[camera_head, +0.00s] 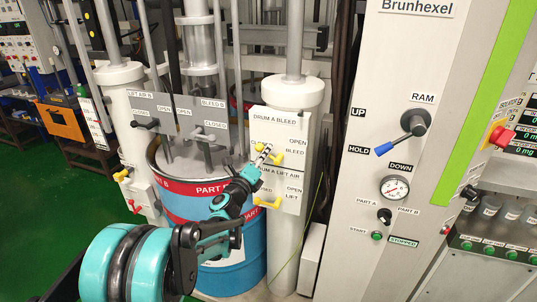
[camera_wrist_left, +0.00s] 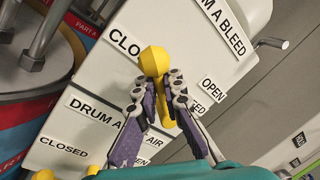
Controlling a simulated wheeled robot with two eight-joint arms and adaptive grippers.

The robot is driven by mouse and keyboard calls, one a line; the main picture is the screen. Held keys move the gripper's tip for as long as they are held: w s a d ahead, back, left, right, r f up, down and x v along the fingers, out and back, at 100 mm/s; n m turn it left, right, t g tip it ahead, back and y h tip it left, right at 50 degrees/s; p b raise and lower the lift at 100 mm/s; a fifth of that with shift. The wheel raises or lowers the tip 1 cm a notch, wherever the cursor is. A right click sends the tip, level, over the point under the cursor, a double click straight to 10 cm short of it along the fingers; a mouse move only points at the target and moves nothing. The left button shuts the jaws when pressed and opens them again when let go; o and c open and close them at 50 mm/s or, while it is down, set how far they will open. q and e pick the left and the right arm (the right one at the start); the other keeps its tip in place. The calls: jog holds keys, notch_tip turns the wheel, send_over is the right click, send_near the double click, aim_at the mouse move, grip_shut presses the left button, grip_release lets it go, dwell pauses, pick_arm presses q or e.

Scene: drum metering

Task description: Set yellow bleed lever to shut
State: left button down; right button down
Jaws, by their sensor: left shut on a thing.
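The yellow bleed lever (camera_head: 277,158) is on the white panel marked DRUM A BLEED (camera_head: 272,117), on the pale column. My left gripper (camera_head: 263,155) is at this lever. In the left wrist view, the lever's rounded yellow part (camera_wrist_left: 154,60) shows beyond the fingertips, and my left gripper (camera_wrist_left: 158,98) is shut on the lever, one finger on each side. The CLOSED label is partly covered by the lever; the OPEN label (camera_wrist_left: 214,90) is to the right. The lever's exact angle is hard to tell. My right gripper is not in view.
A second yellow lever (camera_head: 267,202) is just below, on the DRUM A LIFT AIR panel. A blue and red drum (camera_head: 205,187) stands behind my left arm. The cabinet at right carries a blue-tipped ram lever (camera_head: 398,140) and a pressure gauge (camera_head: 394,187).

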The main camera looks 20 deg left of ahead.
pick_arm(q)
jog(key=shift+a+f+n+t+y+b, duration=0.15)
jog(key=shift+f+n+y+b, duration=0.3)
jog(key=shift+n, duration=0.95)
jog(key=shift+a+f+n+t+y+b, duration=0.1)
jog(key=shift+f+n+y+b, duration=0.3)
jog(key=shift+n, duration=1)
jog(key=shift+a+f+n+t+y+b, duration=0.2)
jog(key=shift+f+n, duration=0.4)
jog(key=shift+n, duration=0.8)
jog(key=c, duration=1.6)
grip_release()
jog(key=v, duration=1.2)
jog(key=shift+r, duration=0.1)
